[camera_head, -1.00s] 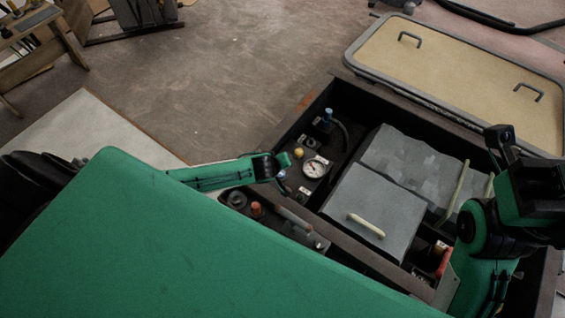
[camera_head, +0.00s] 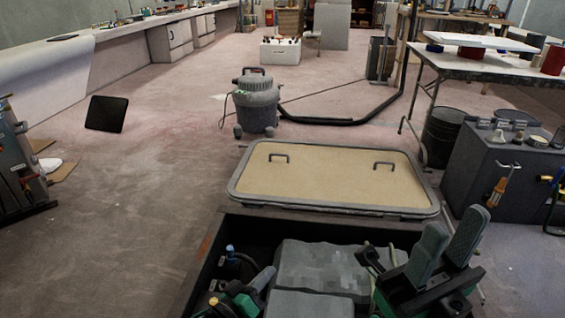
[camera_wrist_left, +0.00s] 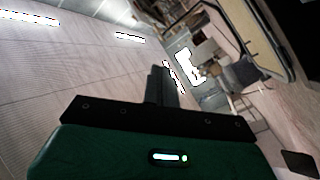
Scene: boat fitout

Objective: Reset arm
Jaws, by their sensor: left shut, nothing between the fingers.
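My left gripper (camera_head: 262,280) is low in the head view, over the left part of the dark open bin, with its grey fingers together and pointing up and right. In the left wrist view its fingers (camera_wrist_left: 163,85) are closed together with nothing between them. My right gripper (camera_head: 456,222) is at the lower right of the head view, at the bin's right side. Its two grey fingers point up and stand apart, with nothing between them. The rest of both arms is mostly out of the frame.
The dark bin (camera_head: 212,262) holds grey blocks (camera_head: 318,268) and a blue-topped fitting (camera_head: 230,252). A tan hatch panel (camera_head: 330,178) lies behind it. A vacuum (camera_head: 256,100) stands beyond. A grey cabinet (camera_head: 500,180) is at right. The floor at left is mostly clear.

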